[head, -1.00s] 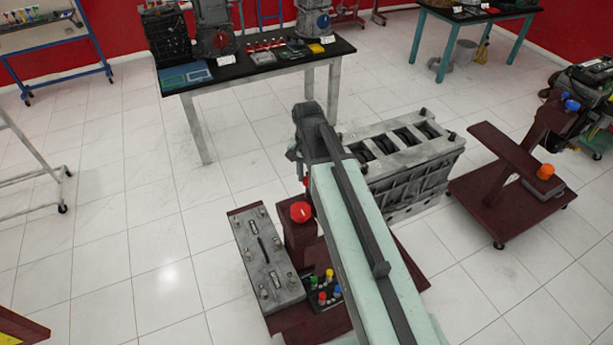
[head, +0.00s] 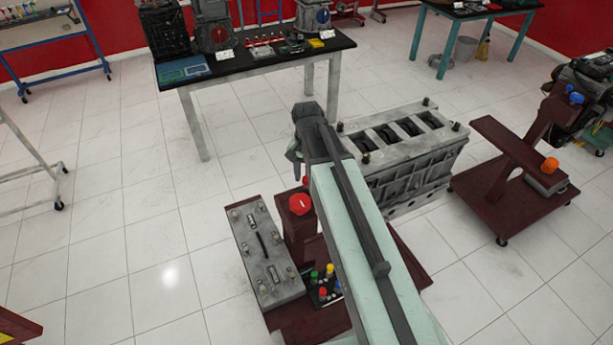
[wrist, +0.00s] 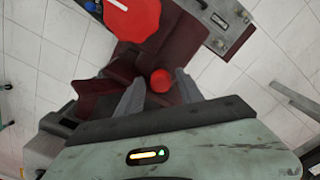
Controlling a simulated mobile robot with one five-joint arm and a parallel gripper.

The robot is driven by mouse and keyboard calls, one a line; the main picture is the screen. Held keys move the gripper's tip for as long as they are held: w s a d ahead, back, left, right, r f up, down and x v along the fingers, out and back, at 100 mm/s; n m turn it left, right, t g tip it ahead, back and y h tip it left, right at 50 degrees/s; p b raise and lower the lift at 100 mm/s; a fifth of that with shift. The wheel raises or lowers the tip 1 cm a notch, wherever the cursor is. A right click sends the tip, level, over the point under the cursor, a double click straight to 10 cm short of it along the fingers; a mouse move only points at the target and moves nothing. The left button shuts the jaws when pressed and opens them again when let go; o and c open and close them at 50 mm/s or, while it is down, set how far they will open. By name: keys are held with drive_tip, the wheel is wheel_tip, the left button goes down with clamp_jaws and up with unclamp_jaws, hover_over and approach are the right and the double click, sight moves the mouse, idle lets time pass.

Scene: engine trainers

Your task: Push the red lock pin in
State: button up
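The red lock pin is a small round red cap (wrist: 161,81) in the wrist view, on the dark red stand. It lies between my two finger tips in the picture, with a gap on each side. My gripper (wrist: 159,76) is open; its depth from the pin is hard to judge. In the head view the pin shows as a small red spot (head: 306,181) behind the large red octagonal knob (head: 301,204). My gripper (head: 294,157) is above and left of it there, partly hidden by my arm. The large knob also shows in the wrist view (wrist: 131,17).
A grey cylinder head (head: 266,255) lies left of the stand, near a tray of coloured caps (head: 324,290). A grey engine block (head: 410,165) stands close on the right. A black-topped table (head: 255,68) is behind.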

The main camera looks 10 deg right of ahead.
sight(306, 178)
drive_tip(key=shift+r, duration=0.1)
wheel_tip(306, 178, up, 8)
drive_tip(key=p, duration=0.8)
drive_tip(key=shift+f, duration=0.2)
drive_tip(key=shift+f, duration=0.1)
